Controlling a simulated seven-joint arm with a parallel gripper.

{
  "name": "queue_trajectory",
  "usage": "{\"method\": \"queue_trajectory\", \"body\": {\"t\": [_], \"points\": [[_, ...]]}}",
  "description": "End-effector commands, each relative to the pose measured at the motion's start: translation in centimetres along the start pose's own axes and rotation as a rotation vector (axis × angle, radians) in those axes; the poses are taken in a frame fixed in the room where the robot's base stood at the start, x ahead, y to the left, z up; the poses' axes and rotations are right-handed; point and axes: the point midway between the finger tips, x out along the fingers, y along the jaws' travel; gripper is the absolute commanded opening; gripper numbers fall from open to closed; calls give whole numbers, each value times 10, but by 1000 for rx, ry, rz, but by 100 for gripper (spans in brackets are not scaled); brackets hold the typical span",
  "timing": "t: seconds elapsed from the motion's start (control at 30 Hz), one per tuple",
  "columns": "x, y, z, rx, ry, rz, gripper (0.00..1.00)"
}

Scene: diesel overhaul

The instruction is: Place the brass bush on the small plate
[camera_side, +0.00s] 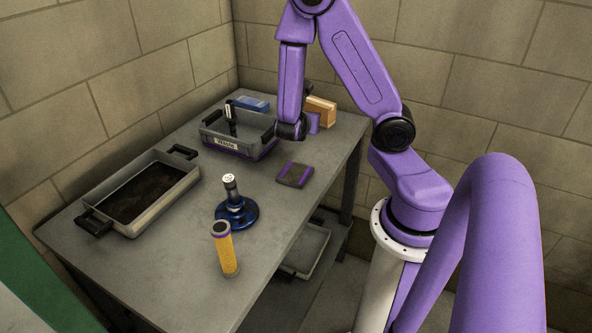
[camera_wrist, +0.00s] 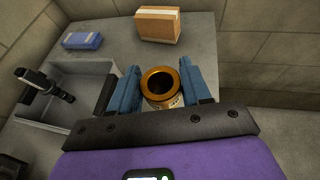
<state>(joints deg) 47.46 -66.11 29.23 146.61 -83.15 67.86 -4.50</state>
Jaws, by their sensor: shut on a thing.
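The brass bush (camera_wrist: 160,98), a ring with a dark bore, sits between the two blue fingers of my gripper (camera_wrist: 162,92) in the wrist view. The fingers are shut on its sides and its open end faces the camera. In the side view my wrist hides the bush and the fingers, near the right end of the grey bin. A small flat dark square plate (camera_side: 295,175) with purple stripes lies on the bench, nearer the side camera than my wrist. Nothing rests on it. I cannot tell the bush's height over the bench.
The grey bin (camera_side: 218,145) holds an upright dark tool. A blue box (camera_side: 252,103) and a cardboard box (camera_side: 320,110) stand behind. A tray (camera_side: 148,215) of dark material is at left. A blue round stand (camera_side: 237,213) and yellow cylinder (camera_side: 225,250) stand near the front.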

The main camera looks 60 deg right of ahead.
Motion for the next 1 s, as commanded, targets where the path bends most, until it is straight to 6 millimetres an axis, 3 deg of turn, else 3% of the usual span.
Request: {"method": "queue_trajectory", "body": {"t": [0.3,0.6,0.83,1.0], "points": [[-72,-30,-16,30,-2,-69,8],[-122,-74,-32,55,-3,-134,8],[-137,-93,-38,67,-3,-162,8],[-132,-88,-40,69,-5,-169,8]]}}
